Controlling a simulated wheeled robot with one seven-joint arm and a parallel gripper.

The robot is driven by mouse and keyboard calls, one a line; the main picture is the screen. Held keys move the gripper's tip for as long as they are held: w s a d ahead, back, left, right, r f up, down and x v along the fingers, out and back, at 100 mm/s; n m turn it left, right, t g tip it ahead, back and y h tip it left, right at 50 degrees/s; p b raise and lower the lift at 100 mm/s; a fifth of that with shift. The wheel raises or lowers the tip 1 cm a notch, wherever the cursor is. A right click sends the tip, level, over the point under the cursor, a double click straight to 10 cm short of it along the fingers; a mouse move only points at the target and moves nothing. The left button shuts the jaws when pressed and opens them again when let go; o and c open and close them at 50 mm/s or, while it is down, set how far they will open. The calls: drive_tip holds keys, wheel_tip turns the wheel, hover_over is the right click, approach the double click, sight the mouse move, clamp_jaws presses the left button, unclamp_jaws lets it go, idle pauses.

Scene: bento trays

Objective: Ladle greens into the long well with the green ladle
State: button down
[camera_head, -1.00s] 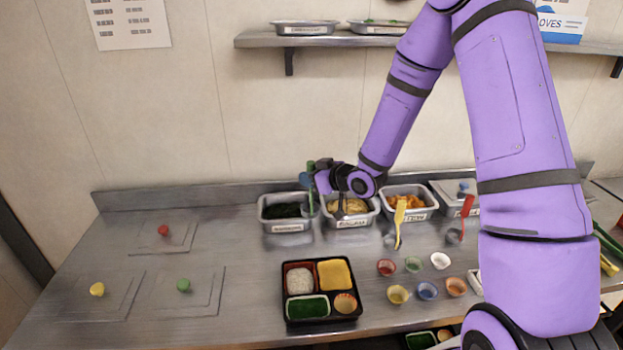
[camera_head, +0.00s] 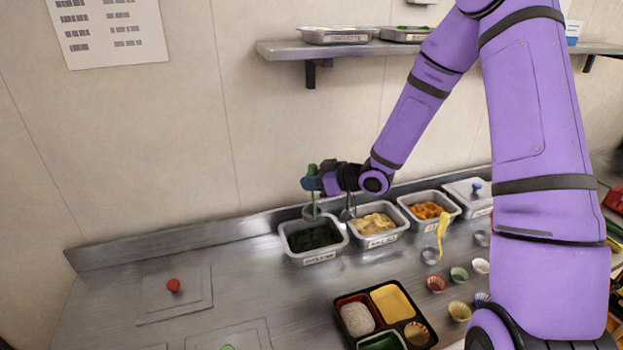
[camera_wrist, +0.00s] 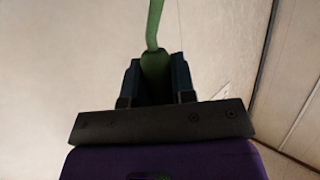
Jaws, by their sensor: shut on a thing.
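My gripper (camera_head: 311,184) is shut on the green ladle (camera_head: 315,208) and holds it roughly upright at the back of the counter. In the wrist view the green handle (camera_wrist: 154,30) stands between the two dark fingers (camera_wrist: 155,75). The ladle's lower end shows at the back rim of the greens tub (camera_head: 289,232); whether it touches or carries anything cannot be told. The tub holds dark greens (camera_head: 313,238). The black bento tray (camera_head: 340,318) is in front, cut by the lower edge. Its long well (camera_head: 383,342) looks green inside; the other wells hold rice, something yellow and a small cup.
Tubs of pale yellow food (camera_head: 374,224) and orange food (camera_head: 427,210) stand right of the greens, with a yellow utensil (camera_head: 442,232) at the orange tub. A shelf (camera_head: 290,48) hangs above.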

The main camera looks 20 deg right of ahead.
sight(312, 212)
drive_tip(key=shift+f, duration=5.4)
drive_tip(key=shift+r, duration=5)
